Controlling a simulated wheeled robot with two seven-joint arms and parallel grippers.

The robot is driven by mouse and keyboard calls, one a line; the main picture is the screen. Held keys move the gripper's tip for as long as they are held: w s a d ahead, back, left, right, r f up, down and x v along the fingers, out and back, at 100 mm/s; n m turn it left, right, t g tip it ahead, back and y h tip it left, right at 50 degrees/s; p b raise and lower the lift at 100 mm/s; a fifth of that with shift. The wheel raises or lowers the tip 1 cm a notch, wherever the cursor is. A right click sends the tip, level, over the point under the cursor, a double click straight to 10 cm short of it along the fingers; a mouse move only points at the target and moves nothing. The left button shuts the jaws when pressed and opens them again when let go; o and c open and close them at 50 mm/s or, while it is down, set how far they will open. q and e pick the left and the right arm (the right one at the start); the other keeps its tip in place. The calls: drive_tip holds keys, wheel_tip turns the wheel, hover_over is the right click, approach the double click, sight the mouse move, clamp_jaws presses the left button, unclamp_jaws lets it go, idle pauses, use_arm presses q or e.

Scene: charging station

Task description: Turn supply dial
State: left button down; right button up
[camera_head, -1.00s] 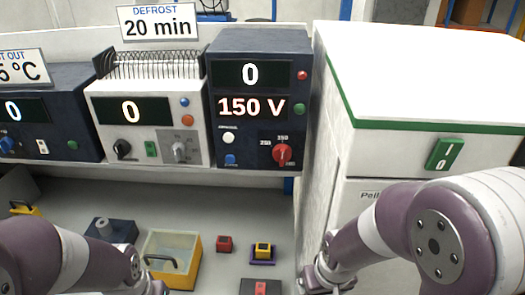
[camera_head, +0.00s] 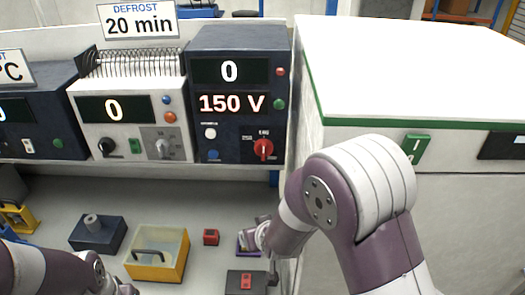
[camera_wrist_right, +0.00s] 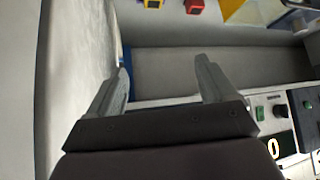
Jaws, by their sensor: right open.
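The supply (camera_head: 236,95) is a tall dark-blue unit showing 0 and 150 V. Its red dial (camera_head: 263,148) is at the lower right of its front, with small labels I cannot read surely. My right gripper (camera_wrist_right: 161,66) is open and empty in the right wrist view, its two fingers spread apart. In the head view its hand is below and in front of the supply, apart from the dial, with its fingers hard to see. The dial is not visible in the wrist view. My left gripper (camera_head: 112,287) is at the bottom edge, its jaws unclear.
A white unit (camera_head: 125,145) with knobs and a 0 display stands left of the supply, below a DEFROST 20 min sign (camera_head: 138,21). A white cabinet (camera_head: 400,80) stands right. A yellow bin (camera_head: 160,255) and small red blocks (camera_head: 211,237) lie on the counter below.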

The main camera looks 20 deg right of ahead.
drive_tip(key=w+r+t+h+p, duration=0.1)
drive_tip(key=w+r+t, duration=0.2)
drive_tip(key=w+t, duration=0.15)
drive_tip(key=m+t+h+p, duration=0.1)
drive_tip(key=t+h, duration=0.3)
drive_tip(key=t, duration=0.1)
approach(263, 153)
drive_tip(key=p+x, duration=0.4)
drive_tip(key=x, duration=0.4)
drive_tip(key=shift+w+d+r+p, duration=0.1)
drive_tip(key=shift+w+r+p, duration=0.1)
drive_tip(key=shift+w+p, duration=0.15)
drive_tip(key=shift+w+d+f, duration=0.1)
drive_tip(key=shift+w+d, duration=0.05)
drive_tip(key=shift+w, duration=0.35)
